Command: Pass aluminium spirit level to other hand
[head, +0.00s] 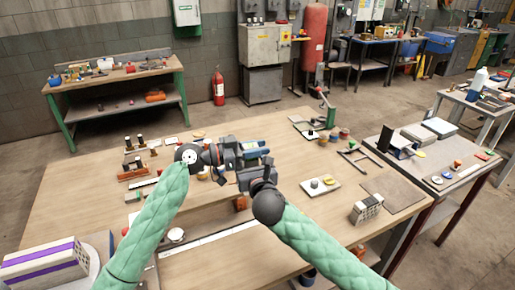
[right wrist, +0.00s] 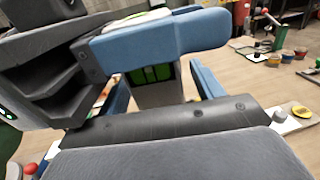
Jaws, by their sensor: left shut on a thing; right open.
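The aluminium spirit level (right wrist: 157,94) shows in the right wrist view as a short grey piece with a green vial window. My left gripper (head: 246,150) is shut on it above the middle of the workbench; one blue finger of it crosses the top of the right wrist view. My right gripper (head: 250,177) is open, close below and beside the left one. In the right wrist view its two blue fingers (right wrist: 160,92) stand on either side of the level, with gaps visible. In the head view the level is mostly hidden by the grippers.
The wooden workbench (head: 80,195) carries a hollow brick (head: 367,209) at right, a white plate with small items (head: 320,187), and a long pale strip (head: 210,238) in front. Several small tools and jars stand at the back. Bare wood lies at front right.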

